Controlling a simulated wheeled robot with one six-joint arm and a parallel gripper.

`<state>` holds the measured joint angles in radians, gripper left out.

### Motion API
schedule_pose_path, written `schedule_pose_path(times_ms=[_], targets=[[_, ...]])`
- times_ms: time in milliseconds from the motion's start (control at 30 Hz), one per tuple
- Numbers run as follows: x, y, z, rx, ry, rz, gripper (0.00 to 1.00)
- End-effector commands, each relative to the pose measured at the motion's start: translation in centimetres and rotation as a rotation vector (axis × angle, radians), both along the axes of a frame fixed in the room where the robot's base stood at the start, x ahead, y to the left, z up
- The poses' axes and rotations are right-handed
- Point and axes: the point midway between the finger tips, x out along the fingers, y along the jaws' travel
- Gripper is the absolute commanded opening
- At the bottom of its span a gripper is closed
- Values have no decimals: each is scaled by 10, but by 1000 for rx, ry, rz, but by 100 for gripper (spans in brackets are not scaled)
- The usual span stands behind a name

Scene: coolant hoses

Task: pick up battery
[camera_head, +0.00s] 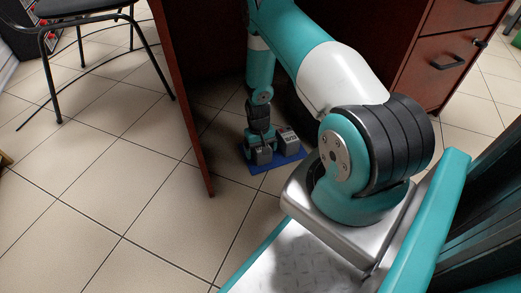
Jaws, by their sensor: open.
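A dark blue mat or tray (258,170) lies on the tiled floor under the desk. A small grey block with dark markings (288,141), which looks like a battery, stands on its right part. My gripper (261,150) points down over the left part of the blue piece, close beside that block on its left. The gripper is open. A second dark grey shape (264,156) shows at the fingertips; I cannot tell whether it is a finger or another battery. What lies between the fingers is hidden.
The desk's red-brown side panel (196,125) stands left of my arm. A drawer unit (440,65) stands at the right. A black chair (90,30) with a thin cable (50,105) near its legs is at upper left. The floor at lower left is clear.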

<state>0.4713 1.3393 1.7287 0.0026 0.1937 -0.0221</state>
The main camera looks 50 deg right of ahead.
Motion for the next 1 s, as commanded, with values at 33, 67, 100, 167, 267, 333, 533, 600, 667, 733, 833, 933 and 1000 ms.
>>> schedule_pose_path(times_ms=[33,67,100,167,267,333,533,600,667,733,833,933,1000], targets=[[0,0,-1,0,0,0,92],[0,0,-1,0,0,0,92],[0,0,-2,0,0,0,92],[0,0,-3,0,1,0,92],[0,0,-4,0,0,0,92],[0,0,-4,0,0,0,92],[0,0,-4,0,0,0,80],[0,0,-4,0,0,0,64],[0,0,-4,0,0,0,50],[0,0,-3,0,0,0,34],[0,0,-3,0,0,0,11],[0,0,-3,0,0,0,0],[1,-1,-2,-1,-2,0,0]])
